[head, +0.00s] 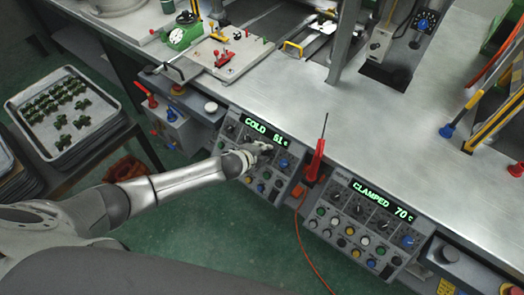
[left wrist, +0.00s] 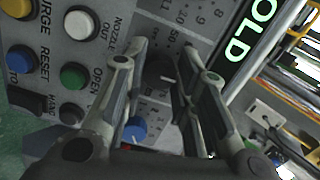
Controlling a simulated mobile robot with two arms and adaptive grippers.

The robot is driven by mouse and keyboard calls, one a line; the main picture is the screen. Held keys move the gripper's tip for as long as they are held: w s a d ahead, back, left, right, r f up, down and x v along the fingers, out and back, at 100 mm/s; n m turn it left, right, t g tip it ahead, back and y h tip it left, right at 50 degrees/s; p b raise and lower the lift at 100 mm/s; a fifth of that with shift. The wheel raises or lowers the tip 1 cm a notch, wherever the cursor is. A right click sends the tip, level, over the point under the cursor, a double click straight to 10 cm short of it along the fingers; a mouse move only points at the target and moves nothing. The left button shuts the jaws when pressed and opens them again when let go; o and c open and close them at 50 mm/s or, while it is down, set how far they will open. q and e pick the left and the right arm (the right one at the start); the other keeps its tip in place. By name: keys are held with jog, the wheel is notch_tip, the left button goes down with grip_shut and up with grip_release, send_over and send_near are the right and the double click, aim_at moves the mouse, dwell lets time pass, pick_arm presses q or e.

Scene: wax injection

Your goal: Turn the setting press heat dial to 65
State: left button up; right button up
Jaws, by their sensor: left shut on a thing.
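The left control panel (head: 232,141) on the bench front has a green display (head: 266,133) reading COLD and what looks like 51 °C. My left gripper (head: 262,148) is at this panel, just below the display. In the left wrist view my gripper (left wrist: 166,58) has its two fingers closed around a small dark dial (left wrist: 165,78) beside printed scale numbers. The fingers hide much of it, and its pointer cannot be read. A blue knob (left wrist: 135,130) also shows between the finger links. The right control panel (head: 345,222) has a display (head: 383,202) reading CLAMPED 70 °C. My right gripper is out of view.
A red probe-like tool (head: 316,160) with an orange cable stands between the panels. Several push buttons surround the held dial, including a white one (left wrist: 81,23) and a green one (left wrist: 74,76). A tray (head: 22,109) of green parts is at the left.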

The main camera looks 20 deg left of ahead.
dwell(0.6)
pick_arm(q)
jog(key=o, duration=1)
jog(key=shift+s+a, duration=0.1)
jog(key=shift+s, duration=0.05)
jog(key=v, duration=1.1)
jog(key=shift+s+r, duration=0.3)
jog(key=shift+f, duration=0.1)
